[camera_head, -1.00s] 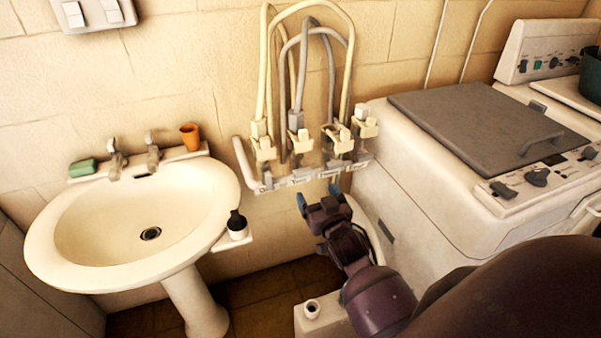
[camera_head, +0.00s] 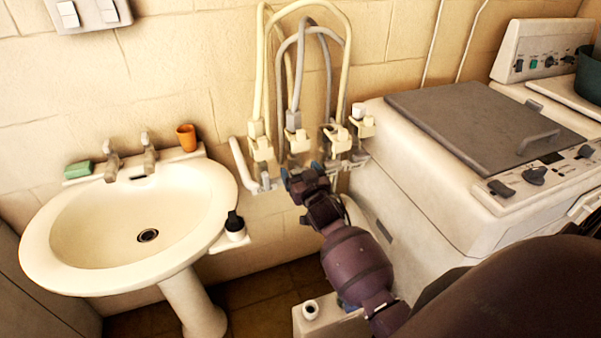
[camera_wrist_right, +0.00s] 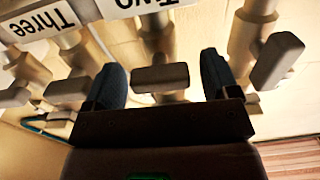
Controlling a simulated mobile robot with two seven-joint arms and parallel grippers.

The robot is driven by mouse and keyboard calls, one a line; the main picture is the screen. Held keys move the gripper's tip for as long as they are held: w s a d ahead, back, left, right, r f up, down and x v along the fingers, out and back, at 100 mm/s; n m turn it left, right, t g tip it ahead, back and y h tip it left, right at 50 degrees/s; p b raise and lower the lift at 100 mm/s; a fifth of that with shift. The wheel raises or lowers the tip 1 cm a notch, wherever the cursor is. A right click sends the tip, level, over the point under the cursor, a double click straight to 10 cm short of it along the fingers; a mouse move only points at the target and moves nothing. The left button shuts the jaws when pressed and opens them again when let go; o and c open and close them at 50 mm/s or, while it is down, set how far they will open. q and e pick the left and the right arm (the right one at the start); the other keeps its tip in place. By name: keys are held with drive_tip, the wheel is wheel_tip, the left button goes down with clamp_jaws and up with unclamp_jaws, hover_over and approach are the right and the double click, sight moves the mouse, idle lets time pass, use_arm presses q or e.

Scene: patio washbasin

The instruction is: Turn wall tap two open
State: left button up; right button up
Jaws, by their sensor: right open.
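Wall tap two is in the right wrist view, its grey lever handle (camera_wrist_right: 160,79) below an upside-down "Two" label (camera_wrist_right: 145,4). My right gripper (camera_head: 303,170) is at the wall tap row in the head view and hides part of it. In the wrist view its blue fingertips stand open, one on each side of the tap two handle. I cannot tell whether either finger touches it. Tap three's handle (camera_wrist_right: 70,88) is left of the fingers, under the "Three" label (camera_wrist_right: 40,22). My left gripper is not in view.
Another tap handle (camera_wrist_right: 278,60) is close to the right finger in the wrist view. Hoses (camera_head: 330,75) loop above the taps. A washbasin (camera_head: 75,225) is to the left, with a dark bottle (camera_head: 234,223) at its side. A washing machine (camera_head: 420,190) is to the right.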

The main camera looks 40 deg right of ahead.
drive_tip(key=c, duration=0.9)
drive_tip(key=shift+n, duration=0.3)
drive_tip(key=n, duration=0.2)
drive_tip(key=shift+r+n+p, duration=0.1)
drive_tip(key=shift+n+p, duration=0.3)
drive_tip(key=n, duration=0.4)
drive_tip(key=shift+a, duration=0.1)
drive_tip(key=n, duration=0.6)
drive_tip(key=shift+f+n, duration=0.2)
drive_tip(key=shift+n, duration=2.1)
